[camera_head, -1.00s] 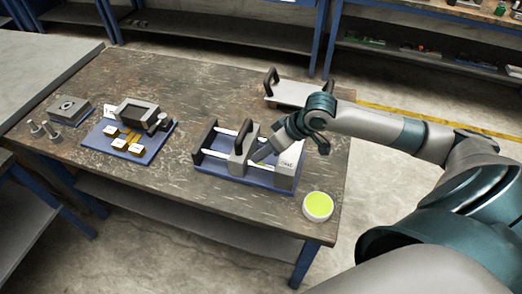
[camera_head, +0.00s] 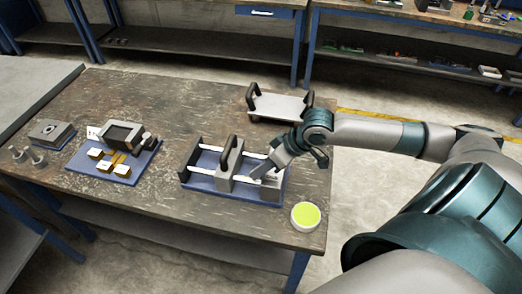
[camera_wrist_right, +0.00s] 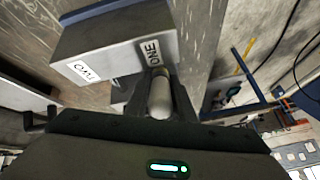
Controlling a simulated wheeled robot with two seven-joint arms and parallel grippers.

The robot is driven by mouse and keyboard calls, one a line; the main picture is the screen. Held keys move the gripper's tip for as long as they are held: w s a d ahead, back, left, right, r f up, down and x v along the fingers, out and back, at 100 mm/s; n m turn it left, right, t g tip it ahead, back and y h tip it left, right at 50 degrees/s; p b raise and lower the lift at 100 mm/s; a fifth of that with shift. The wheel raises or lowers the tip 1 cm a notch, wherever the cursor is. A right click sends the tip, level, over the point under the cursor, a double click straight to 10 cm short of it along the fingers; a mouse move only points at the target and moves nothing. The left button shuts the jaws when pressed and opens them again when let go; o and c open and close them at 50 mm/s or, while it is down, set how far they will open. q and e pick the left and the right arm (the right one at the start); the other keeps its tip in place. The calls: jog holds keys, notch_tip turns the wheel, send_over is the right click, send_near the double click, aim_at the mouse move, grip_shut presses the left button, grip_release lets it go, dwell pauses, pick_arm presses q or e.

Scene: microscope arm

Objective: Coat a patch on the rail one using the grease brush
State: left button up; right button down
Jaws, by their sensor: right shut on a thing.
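In the right wrist view the end block (camera_wrist_right: 190,45) carries labels ONE and TWO. My right gripper (camera_head: 262,170) is over the fixture, between carriage and end block. It is shut on a grey cylindrical handle (camera_wrist_right: 160,97), apparently the grease brush. The brush tip is hidden, so I cannot tell whether it touches a rail. A round white pot (camera_head: 305,216) holds yellow-green grease. My left gripper is not in view.
A white tray with black handles (camera_head: 278,106) stands at the table's back right. The table front is mostly clear.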

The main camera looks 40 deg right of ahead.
jog(key=shift+a, duration=0.1)
jog(key=shift+w+a+r+p, duration=0.1)
jog(key=shift+w+a+p, duration=0.3)
jog(key=shift+w, duration=0.1)
jog(key=shift+w+a+p, duration=0.65)
jog(key=shift+w+a, duration=0.4)
jog(key=shift+w, duration=0.25)
jog(key=shift+s+d+r+p, duration=0.1)
jog(key=shift+s+d+p, duration=0.9)
jog(key=shift+s+d, duration=0.75)
jog(key=shift+s+a, duration=0.1)
jog(key=shift+a, duration=0.05)
